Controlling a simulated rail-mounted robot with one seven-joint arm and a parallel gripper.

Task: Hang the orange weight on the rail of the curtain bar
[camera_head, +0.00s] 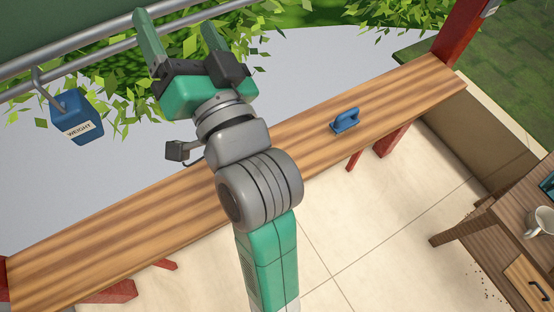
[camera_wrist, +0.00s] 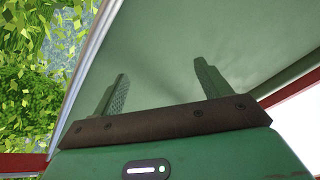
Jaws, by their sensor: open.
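No orange weight shows in either view. A blue weight labelled WEIGHT (camera_head: 78,118) hangs by its grey hook from grey bars at the upper left of the head view. The curtain bar (camera_head: 70,44) runs along the edge of a green panel there. My gripper (camera_head: 176,22) is open and empty, its fingers pointing up at the bars, to the right of the blue weight. In the wrist view, the two fingers (camera_wrist: 161,70) stand apart with only the green panel (camera_wrist: 170,40) behind them.
A wooden plank (camera_head: 400,98) on red supports crosses below my arm, with a small blue handled object (camera_head: 345,121) on it. A red post (camera_head: 460,30) stands at the upper right. A table with a white mug (camera_head: 540,222) is at the right. Leaves surround the bars.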

